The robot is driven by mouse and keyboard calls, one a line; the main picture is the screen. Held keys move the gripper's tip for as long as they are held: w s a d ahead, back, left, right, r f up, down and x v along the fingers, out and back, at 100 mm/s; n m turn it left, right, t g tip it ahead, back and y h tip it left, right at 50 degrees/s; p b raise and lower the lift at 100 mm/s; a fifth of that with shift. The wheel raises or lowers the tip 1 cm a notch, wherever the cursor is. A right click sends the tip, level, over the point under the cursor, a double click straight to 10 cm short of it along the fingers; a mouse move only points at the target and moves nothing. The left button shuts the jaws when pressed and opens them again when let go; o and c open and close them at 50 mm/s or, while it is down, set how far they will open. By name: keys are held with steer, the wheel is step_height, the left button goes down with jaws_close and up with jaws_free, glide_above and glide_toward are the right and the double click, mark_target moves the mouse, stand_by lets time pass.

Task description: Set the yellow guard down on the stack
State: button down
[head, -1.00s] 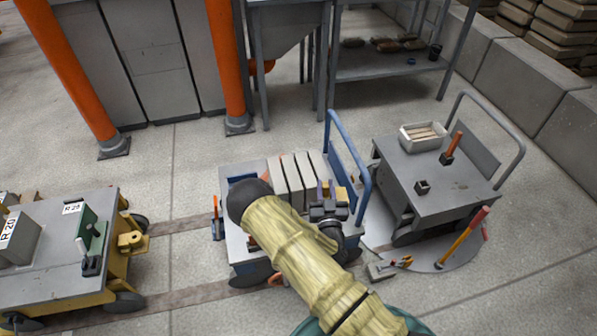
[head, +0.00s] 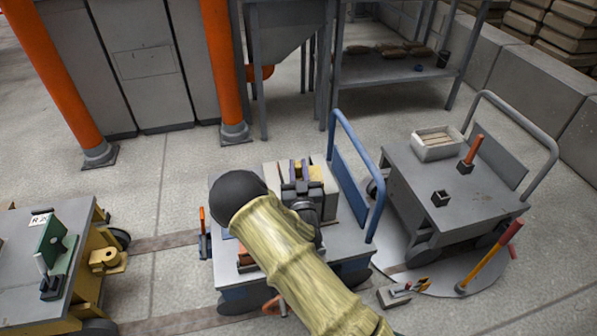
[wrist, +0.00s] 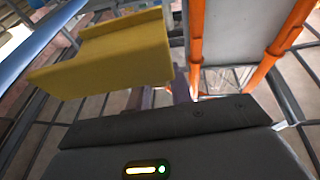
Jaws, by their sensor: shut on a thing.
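The yellow guard (wrist: 110,55) fills the upper left of the wrist view as a bent yellow plate. Only a small yellow part (head: 303,171) shows in the head view. My gripper (head: 296,168) is shut on the guard, over the blue-railed cart. Its grey-purple fingers (wrist: 168,92) partly show below the guard in the wrist view. The stack of pale upright panels (head: 328,178) is on the cart, behind and around the gripper in the head view. My arm and gripper hide much of the stack. I cannot tell whether the guard touches it.
The cart's blue rail (head: 355,170) rises close to the right of the gripper. A grey trolley (head: 455,195) with a bin (head: 436,143) stands further right. A yellow-framed cart (head: 60,265) is at left. Orange posts (head: 218,70) stand behind.

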step_height(320, 180, down, 9)
steer(key=b, duration=0.6)
stand_by(0.4)
steer(key=shift+f+b, duration=0.5)
steer(key=shift+b, duration=0.15)
stand_by(0.4)
steer(key=c, duration=1.2)
jaws_free()
steer(key=shift+o, duration=0.2)
steer(key=shift+s, duration=0.1)
steer(key=p+v, duration=0.3)
steer(key=v, duration=1.4)
steer(key=shift+s+f, duration=0.1)
